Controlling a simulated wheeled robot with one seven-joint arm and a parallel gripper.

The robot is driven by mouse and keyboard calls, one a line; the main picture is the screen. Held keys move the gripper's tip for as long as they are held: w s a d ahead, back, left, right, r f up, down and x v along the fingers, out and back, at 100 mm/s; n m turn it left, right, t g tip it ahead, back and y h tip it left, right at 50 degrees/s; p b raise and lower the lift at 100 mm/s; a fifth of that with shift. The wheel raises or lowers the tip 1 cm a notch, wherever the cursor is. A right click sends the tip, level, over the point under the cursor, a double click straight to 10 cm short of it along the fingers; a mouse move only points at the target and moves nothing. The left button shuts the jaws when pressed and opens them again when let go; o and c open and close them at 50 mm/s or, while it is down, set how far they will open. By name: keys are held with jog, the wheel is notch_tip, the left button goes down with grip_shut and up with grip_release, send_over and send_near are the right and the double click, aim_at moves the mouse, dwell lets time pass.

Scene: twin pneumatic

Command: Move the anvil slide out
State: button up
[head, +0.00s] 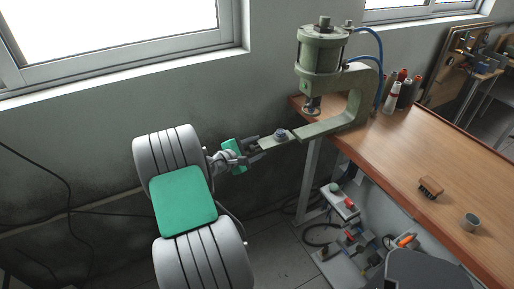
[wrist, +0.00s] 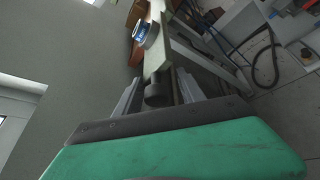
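The green pneumatic press (head: 322,52) stands at the table's far left corner, its C-shaped frame reaching out past the edge. The anvil slide (head: 268,145) is a narrow plate at the end of the lower arm; it also shows in the wrist view (wrist: 156,55). A dark round knob (wrist: 157,91) is at the slide's near end. My gripper (head: 255,147) is open, its fingers (wrist: 160,92) on either side of the knob with visible gaps.
Below is a shelf (head: 350,235) with fittings. The wall (head: 90,130) is close behind my arm. Left of the slide is free floor space.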

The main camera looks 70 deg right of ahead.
jog(key=shift+r, duration=0.1)
jog(key=shift+w+a+r, duration=0.1)
jog(key=shift+w+a, duration=0.15)
jog(key=shift+a, duration=0.1)
jog(key=v, duration=0.7)
jog(key=shift+b, duration=0.4)
jog(key=shift+s, duration=0.15)
